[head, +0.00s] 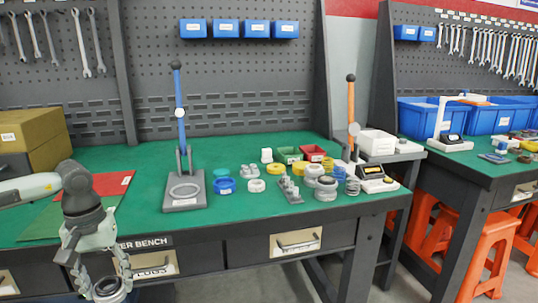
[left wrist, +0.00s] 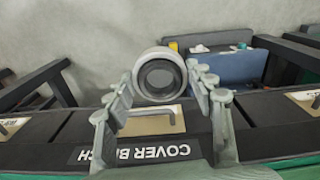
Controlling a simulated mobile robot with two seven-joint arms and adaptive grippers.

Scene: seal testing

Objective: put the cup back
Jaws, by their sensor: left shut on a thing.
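My left gripper (head: 104,281) hangs in front of the green bench's front edge, at the lower left of the head view. It is shut on a grey round cup (head: 109,289), seen as a ring between the fingers. In the left wrist view the cup (left wrist: 160,74) shows its round opening and dark grey inside, with the fingers of the left gripper (left wrist: 166,88) on both sides. The cup is clear of the bench, over the floor side. Similar grey round parts (head: 326,188) stand on the bench at the right. My right gripper is out of view.
The green bench top (head: 240,218) has free room at the front. A blue-handled press (head: 183,150) stands mid-bench. Blue (head: 224,186) and yellow rings, small green and red bins, and a scale (head: 372,176) crowd the right.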

